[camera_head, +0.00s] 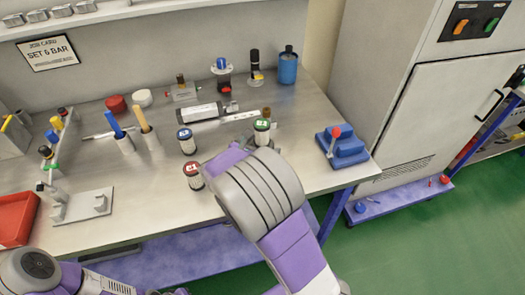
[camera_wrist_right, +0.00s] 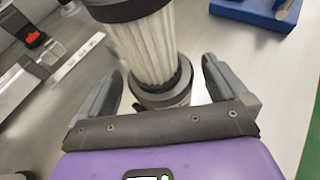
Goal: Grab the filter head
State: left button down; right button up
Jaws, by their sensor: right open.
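In the right wrist view a canister with a white pleated filter body (camera_wrist_right: 148,48), a dark cap at the top edge and a grey ring at its near end stands just beyond and partly between my fingers. It appears to be the green-topped canister (camera_head: 262,131) on the bench in the head view. I cannot tell which part is the filter head. My right gripper (camera_wrist_right: 162,66) is open, with a finger on either side and visible gaps beside the ring. In the head view my right arm hides the fingers. My left gripper is not clearly visible; only its arm shows at bottom left.
A blue-topped canister (camera_head: 186,140) and a red-topped canister (camera_head: 193,175) stand left of my right arm. A blue fixture (camera_head: 342,148) with a red knob sits at the right bench edge. A metal bracket (camera_head: 82,207) and red bin (camera_head: 15,220) are at left.

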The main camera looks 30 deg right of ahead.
jog(key=shift+c, duration=0.2)
jog(key=c, duration=1.2)
jog(key=shift+r, duration=0.15)
jog(key=shift+c, duration=0.6)
